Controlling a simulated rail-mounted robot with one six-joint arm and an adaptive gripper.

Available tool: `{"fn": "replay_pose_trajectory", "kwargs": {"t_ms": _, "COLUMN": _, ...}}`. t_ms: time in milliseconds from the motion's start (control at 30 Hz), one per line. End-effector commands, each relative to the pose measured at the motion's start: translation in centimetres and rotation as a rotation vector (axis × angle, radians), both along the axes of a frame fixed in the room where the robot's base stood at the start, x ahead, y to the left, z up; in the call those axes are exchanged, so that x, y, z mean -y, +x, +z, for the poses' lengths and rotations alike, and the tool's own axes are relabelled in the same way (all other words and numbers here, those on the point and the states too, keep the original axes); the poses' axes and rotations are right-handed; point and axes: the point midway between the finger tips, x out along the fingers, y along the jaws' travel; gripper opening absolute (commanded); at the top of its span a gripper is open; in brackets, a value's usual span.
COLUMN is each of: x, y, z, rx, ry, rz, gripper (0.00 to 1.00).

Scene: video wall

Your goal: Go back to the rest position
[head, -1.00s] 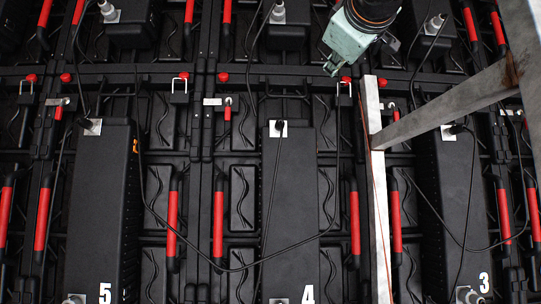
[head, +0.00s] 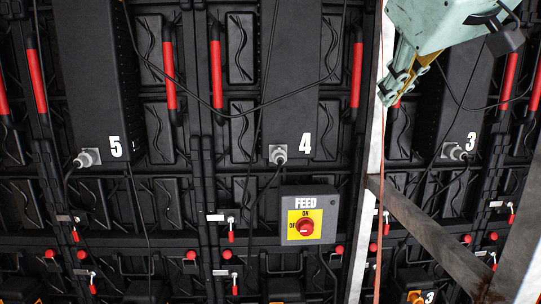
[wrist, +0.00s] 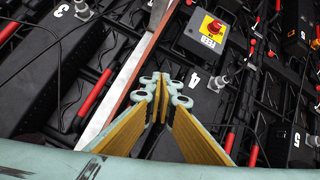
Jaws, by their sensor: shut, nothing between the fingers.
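My gripper (head: 392,92) is at the upper right of the head view, pale green with yellow finger pads, pointing down and left in front of the metal post. In the wrist view my gripper (wrist: 162,82) has its fingertips together, with nothing between them. It is apart from the wall, as far as I can tell. Behind it is the back of the video wall, with black modules numbered 5 (head: 90,80), 4 (head: 290,70) and 3 (head: 462,100).
A grey FEED box (head: 308,215) with a red rotary switch (head: 305,227) on a yellow plate sits below module 4; it also shows in the wrist view (wrist: 207,35). A metal post (head: 360,230) and brace (head: 430,240) stand at the right. Black cables (head: 235,117) hang across the wall.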

Motion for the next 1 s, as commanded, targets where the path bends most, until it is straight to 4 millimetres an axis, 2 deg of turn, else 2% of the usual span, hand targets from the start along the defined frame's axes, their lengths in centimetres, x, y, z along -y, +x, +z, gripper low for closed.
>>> {"fn": "replay_pose_trajectory", "kwargs": {"t_ms": 33, "x": 0.1, "y": -1.3, "z": -2.0, "rx": -0.032, "ry": 0.016, "rz": -0.014, "gripper": 0.0}}
{"fn": "replay_pose_trajectory", "kwargs": {"t_ms": 100, "x": 0.2, "y": -3.0, "z": -4.8, "rx": -0.08, "ry": 0.04, "rz": -0.033, "gripper": 0.0}}
{"fn": "replay_pose_trajectory", "kwargs": {"t_ms": 367, "x": 0.4, "y": -10.2, "z": -14.4, "rx": -0.253, "ry": 0.125, "rz": -0.114, "gripper": 0.0}}
{"fn": "replay_pose_trajectory", "kwargs": {"t_ms": 600, "x": 0.2, "y": -17.6, "z": -22.6, "rx": -0.413, "ry": 0.197, "rz": -0.194, "gripper": 0.0}}
{"fn": "replay_pose_trajectory", "kwargs": {"t_ms": 800, "x": -0.2, "y": -22.8, "z": -27.6, "rx": -0.518, "ry": 0.243, "rz": -0.252, "gripper": 0.0}}
{"fn": "replay_pose_trajectory", "kwargs": {"t_ms": 1000, "x": -0.4, "y": -25.3, "z": -29.7, "rx": -0.568, "ry": 0.261, "rz": -0.279, "gripper": 0.0}}
